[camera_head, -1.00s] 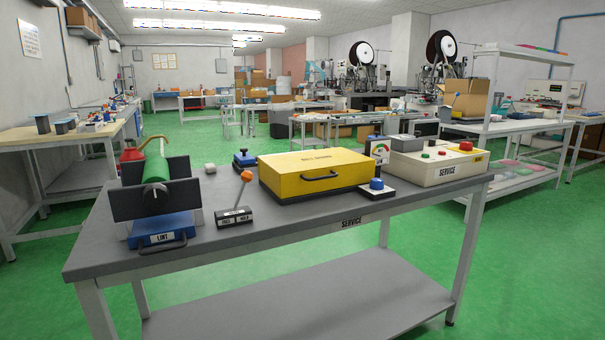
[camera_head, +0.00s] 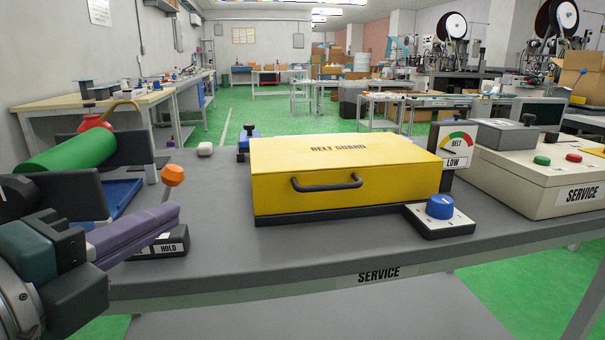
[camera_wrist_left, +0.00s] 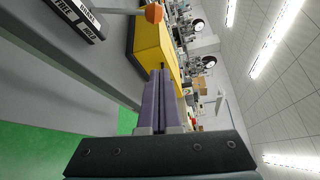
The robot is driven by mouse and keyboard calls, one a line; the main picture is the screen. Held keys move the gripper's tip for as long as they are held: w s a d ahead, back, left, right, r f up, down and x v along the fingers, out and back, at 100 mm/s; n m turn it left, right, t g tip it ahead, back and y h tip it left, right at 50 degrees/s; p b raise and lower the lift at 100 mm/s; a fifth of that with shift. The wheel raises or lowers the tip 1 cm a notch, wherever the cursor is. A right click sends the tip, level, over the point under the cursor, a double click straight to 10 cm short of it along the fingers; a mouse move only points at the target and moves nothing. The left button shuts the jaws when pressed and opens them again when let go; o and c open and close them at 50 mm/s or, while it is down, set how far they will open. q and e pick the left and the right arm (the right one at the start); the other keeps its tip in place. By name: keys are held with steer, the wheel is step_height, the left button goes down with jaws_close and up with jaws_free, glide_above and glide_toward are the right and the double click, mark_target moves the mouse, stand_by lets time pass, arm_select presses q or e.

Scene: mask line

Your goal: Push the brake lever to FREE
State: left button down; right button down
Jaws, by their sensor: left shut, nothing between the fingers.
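The brake lever has an orange knob (camera_head: 173,174) on a thin stalk. It rises from a dark base (camera_head: 165,250) whose visible front label reads HOLD; the rest of the base is hidden behind my gripper. In the left wrist view the knob (camera_wrist_left: 154,13) is at the top edge and the labelled base (camera_wrist_left: 77,18) at the top left. My left gripper (camera_head: 176,212) is shut and empty, its purple fingers crossing in front of the lever base. In the left wrist view the fingertips (camera_wrist_left: 160,72) are apart from the knob and base. My right gripper is not in view.
A yellow belt guard box (camera_head: 345,180) stands right of the lever. A blue knob (camera_head: 440,206), a gauge (camera_head: 457,146) and a cream service box (camera_head: 545,175) stand farther right. A green roller (camera_head: 70,150) is on the left.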

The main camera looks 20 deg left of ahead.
mark_target(165, 201)
arm_select(q)
steer(key=w+a, duration=0.4)
steer(key=w, duration=0.4)
steer(key=shift+w+f, duration=0.15)
steer(key=shift+f, duration=0.05)
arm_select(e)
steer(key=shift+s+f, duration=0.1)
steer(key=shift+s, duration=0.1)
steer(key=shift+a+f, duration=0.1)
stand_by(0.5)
